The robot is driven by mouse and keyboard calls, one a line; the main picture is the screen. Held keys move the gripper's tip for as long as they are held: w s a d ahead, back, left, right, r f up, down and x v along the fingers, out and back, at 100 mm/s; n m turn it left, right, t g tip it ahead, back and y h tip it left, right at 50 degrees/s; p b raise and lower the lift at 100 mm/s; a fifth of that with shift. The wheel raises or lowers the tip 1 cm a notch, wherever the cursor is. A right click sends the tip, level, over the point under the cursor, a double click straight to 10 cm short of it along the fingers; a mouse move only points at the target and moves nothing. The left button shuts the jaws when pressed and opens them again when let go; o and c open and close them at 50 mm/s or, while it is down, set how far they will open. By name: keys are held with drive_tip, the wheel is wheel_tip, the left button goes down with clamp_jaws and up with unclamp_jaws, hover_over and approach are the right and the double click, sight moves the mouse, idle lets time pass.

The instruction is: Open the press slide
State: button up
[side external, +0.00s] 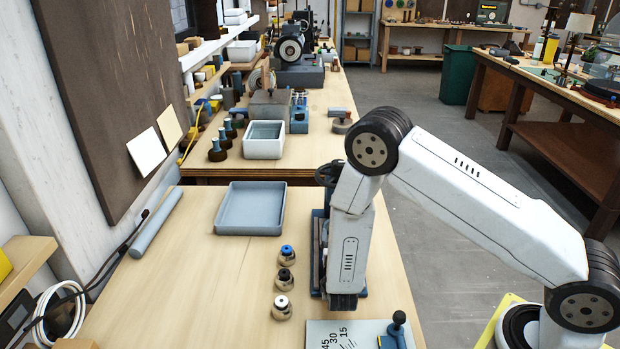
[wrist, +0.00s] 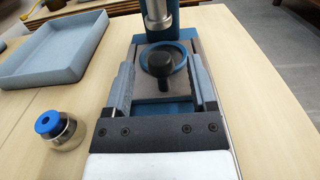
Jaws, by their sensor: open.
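The blue press (wrist: 157,19) stands at the top of the wrist view, with a metal ram (wrist: 158,14) above its bed. Below the ram lies a grey plate, apparently the press slide (wrist: 150,84), with a blue ring (wrist: 145,58) and an upright black knob (wrist: 167,72). My gripper (wrist: 162,68) is open, one finger on each side of the knob. I cannot tell whether the fingers touch anything. In the side view the press (side external: 318,225) is mostly hidden behind my arm, and my gripper's fingers are not visible there.
A blue-grey tray (side external: 250,228) lies left of the press. Three small capped fittings, with blue (side external: 287,255), black (side external: 285,278) and white (side external: 282,306) tops, stand in a row beside it. A marked plate (side external: 345,335) with a black-knobbed lever (side external: 398,325) is at the front. The bench's left middle is clear.

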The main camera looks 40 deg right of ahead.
drive_tip(key=shift+x, duration=1.95)
drive_tip(key=shift+s, duration=0.1)
clamp_jaws()
